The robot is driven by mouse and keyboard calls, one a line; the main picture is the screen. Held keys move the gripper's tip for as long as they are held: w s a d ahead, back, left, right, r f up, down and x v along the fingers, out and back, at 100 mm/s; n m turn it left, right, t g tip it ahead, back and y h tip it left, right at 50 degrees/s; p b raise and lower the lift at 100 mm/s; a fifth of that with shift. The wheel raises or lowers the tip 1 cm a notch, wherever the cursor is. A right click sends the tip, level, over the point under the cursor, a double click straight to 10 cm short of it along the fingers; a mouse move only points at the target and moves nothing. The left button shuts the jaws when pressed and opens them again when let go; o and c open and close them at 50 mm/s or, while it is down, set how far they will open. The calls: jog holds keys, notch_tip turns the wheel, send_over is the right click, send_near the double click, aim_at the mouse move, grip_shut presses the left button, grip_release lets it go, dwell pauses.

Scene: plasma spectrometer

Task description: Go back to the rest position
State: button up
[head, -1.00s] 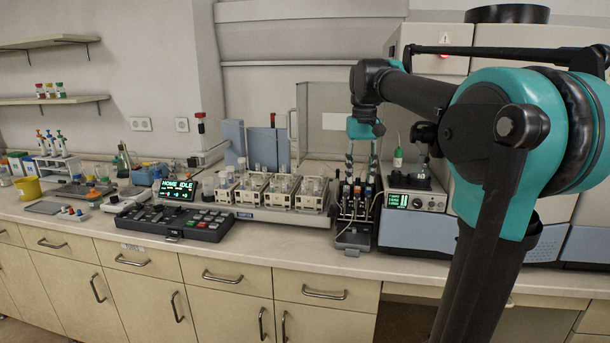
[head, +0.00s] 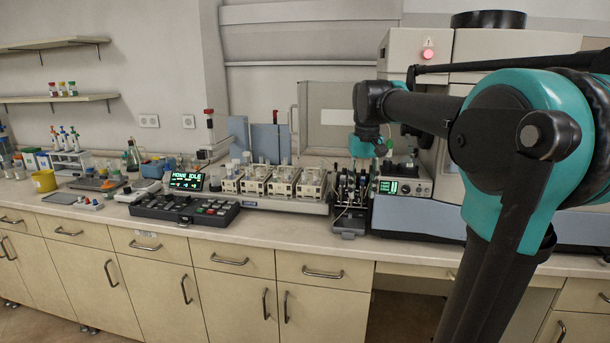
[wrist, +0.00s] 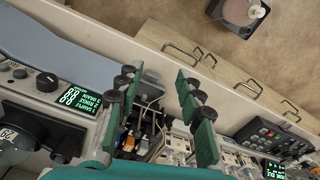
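My gripper shows in the head view (head: 366,172) in front of the counter's back part, pointing down above the pump block with dark upright parts (head: 347,212). In the wrist view my gripper (wrist: 157,80) has its two green fingers well apart, with nothing between them. The pump block with its coloured tabs (wrist: 140,130) shows below and between the fingers. My gripper appears clear of it, though the exact height is hard to tell.
The counter (head: 290,236) runs along the wall. On it stand a keypad console (head: 185,210), a display (head: 182,181), a row of white modules (head: 270,182) and an instrument with a green readout (head: 404,186). A large cabinet (head: 480,50) stands behind my arm.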

jog(key=s+d+f+t, duration=0.1)
jog(key=s+f, duration=0.8)
jog(key=f, duration=0.5)
jog(key=s+d+f+t, duration=0.2)
jog(key=s+f, duration=0.8)
jog(key=f, duration=0.5)
jog(key=shift+s+d+f+m+t, duration=0.15)
jog(key=shift+s+f+m+t, duration=0.05)
jog(key=shift+f+m+t, duration=0.1)
